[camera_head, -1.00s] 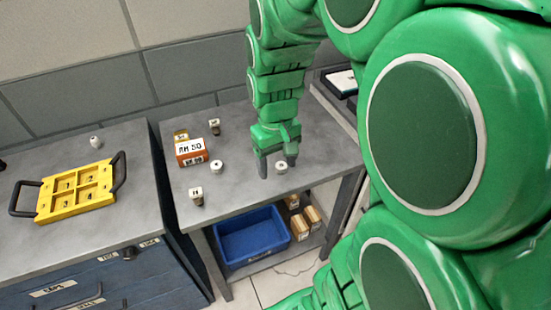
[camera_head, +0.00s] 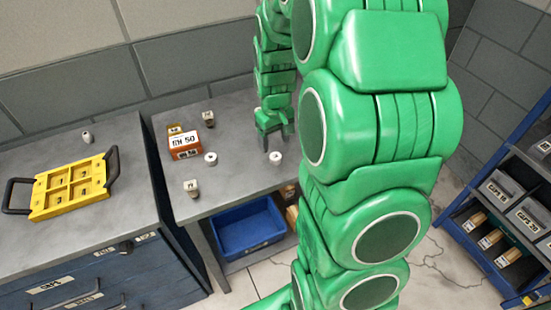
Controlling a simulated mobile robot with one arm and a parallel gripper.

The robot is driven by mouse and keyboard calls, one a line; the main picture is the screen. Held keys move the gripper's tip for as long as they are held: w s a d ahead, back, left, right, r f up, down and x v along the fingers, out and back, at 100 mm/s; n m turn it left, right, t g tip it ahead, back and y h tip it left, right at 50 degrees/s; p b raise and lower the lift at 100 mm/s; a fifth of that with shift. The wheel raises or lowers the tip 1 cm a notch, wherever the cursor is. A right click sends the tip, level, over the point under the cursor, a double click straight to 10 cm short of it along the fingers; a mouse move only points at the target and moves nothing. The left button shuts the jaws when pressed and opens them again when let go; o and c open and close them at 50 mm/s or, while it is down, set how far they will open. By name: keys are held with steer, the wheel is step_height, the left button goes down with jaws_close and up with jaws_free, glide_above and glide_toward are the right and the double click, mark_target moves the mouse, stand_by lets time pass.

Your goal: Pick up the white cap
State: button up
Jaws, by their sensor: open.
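Two small white round pieces with dark centres lie on the grey table (camera_head: 235,185). One white cap-like piece (camera_head: 276,157) is at the right, just in front of my gripper. The other white piece (camera_head: 211,158) is further left, beside an orange box. I cannot tell from their look which is the white cap. My gripper (camera_head: 275,142) points down with its fingers apart and nothing seen between them. It is just behind the right white piece and seems apart from it; its exact height is unclear.
An orange labelled box (camera_head: 186,148) and two pale dark-topped pieces (camera_head: 208,119) (camera_head: 191,188) stand on the table. A blue bin (camera_head: 246,231) is below. A yellow tray (camera_head: 70,188) and small white piece (camera_head: 87,136) are on the left cabinet. Blue shelving (camera_head: 450,225) is right.

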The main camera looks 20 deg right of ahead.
mark_target(275, 155)
steer(key=shift+f, duration=3.15)
steer(key=shift+c, duration=0.2)
steer(key=c, duration=1.1)
steer(key=shift+o, duration=0.2)
steer(key=shift+r, duration=0.15)
